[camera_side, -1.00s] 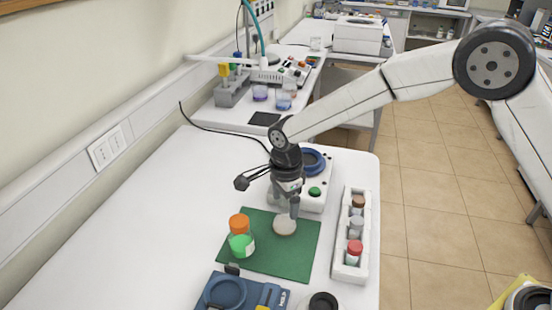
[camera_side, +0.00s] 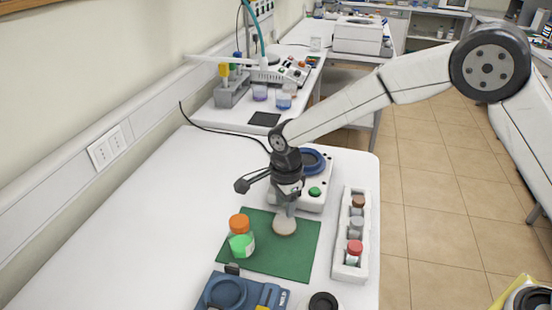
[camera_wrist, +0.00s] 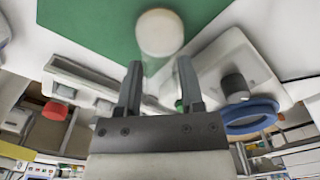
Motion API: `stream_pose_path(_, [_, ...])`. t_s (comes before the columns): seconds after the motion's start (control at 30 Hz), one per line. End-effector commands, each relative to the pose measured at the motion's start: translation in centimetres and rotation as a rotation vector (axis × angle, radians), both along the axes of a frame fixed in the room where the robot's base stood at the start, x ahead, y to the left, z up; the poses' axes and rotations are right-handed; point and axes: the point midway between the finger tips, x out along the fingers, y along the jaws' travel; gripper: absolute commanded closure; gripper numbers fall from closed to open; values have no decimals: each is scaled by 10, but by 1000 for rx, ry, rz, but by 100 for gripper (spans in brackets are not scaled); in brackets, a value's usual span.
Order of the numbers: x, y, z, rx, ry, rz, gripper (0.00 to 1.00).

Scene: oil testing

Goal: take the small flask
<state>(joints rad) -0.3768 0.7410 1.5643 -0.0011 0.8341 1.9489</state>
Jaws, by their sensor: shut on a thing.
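The small flask (camera_side: 284,226), with a pale beige round body, sits on the green mat (camera_side: 300,262). In the wrist camera view its round bottom (camera_wrist: 160,32) shows just beyond the fingertips, over the green. My gripper (camera_side: 286,208) points down on the flask from above. In the wrist camera view my gripper (camera_wrist: 160,75) has its two fingers on either side of the faint, clear neck and is shut on it. The contact itself is hard to make out. The flask looks to be resting on the mat, not visibly raised.
A jar (camera_side: 241,240) with an orange lid and green contents stands left on the mat. A white rack (camera_side: 340,262) with capped bottles stands to the right. A white device (camera_side: 314,201) with a green button is behind. A blue device (camera_side: 215,304) is in front. The table's left side is clear.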

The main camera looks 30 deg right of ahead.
Motion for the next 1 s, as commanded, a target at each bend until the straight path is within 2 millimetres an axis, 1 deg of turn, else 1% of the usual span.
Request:
stream_pose_path(0.27, [0, 0, 1, 0, -1, 0, 100])
stream_pose_path(0.47, [1, 0, 11, 1, -1, 0, 100])
stream_pose_path(0.67, [0, 0, 34, 1, -1, 0, 100])
stream_pose_path(0.87, [-17, -5, 52, 1, -1, 1, 100])
stream_pose_path(1.0, [-30, -9, 69, 1, -1, 1, 100])
